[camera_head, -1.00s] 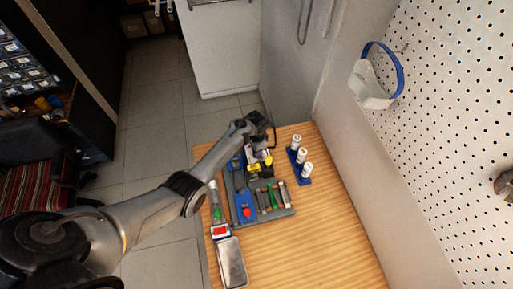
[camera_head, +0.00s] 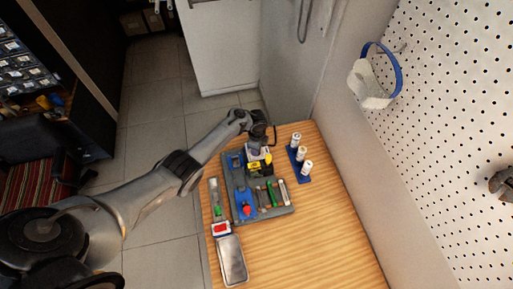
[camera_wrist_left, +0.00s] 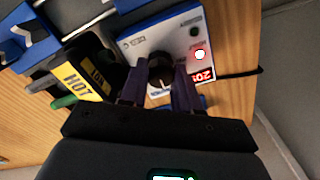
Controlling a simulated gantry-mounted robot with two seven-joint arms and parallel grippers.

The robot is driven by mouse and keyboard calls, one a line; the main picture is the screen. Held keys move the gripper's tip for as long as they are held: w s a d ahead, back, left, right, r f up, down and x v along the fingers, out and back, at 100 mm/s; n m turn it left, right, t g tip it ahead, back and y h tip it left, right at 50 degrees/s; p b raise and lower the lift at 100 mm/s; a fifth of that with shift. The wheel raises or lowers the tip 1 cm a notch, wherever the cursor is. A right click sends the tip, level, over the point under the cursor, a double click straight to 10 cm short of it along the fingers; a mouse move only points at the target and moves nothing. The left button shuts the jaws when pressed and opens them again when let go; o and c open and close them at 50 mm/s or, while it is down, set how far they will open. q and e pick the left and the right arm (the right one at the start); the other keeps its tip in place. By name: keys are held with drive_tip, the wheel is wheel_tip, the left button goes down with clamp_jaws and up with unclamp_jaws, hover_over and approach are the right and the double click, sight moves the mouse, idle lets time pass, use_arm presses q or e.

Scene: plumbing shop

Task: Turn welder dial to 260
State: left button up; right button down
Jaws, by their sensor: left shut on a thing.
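The welder (camera_wrist_left: 185,35) has a white front panel with a blue edge. Its dark round dial (camera_wrist_left: 160,68) sits between the two fingers of my left gripper (camera_wrist_left: 161,84), which is shut on it. A red display (camera_wrist_left: 202,76) beside the dial starts with 20; its last digit is unclear. In the head view the welder (camera_head: 252,153) stands at the far end of the table, partly hidden by my left gripper (camera_head: 262,141). My right gripper is not in view.
A grey tool tray (camera_head: 282,212) holds several coloured items. A blue rack (camera_head: 304,179) with white bottles stands to its right. A yellow HOT sign (camera_wrist_left: 84,80) is close to my left gripper. A metal tray (camera_head: 232,262) lies nearer; the table's near right is clear.

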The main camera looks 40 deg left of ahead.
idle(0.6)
use_arm(q)
drive_tip(key=o, duration=1)
drive_tip(key=shift+r, duration=0.1)
drive_tip(key=shift+r+p, duration=1.65)
drive_tip(key=shift+r, duration=3.65)
drive_tip(key=shift+s+f, duration=0.1)
drive_tip(key=shift+f, duration=0.05)
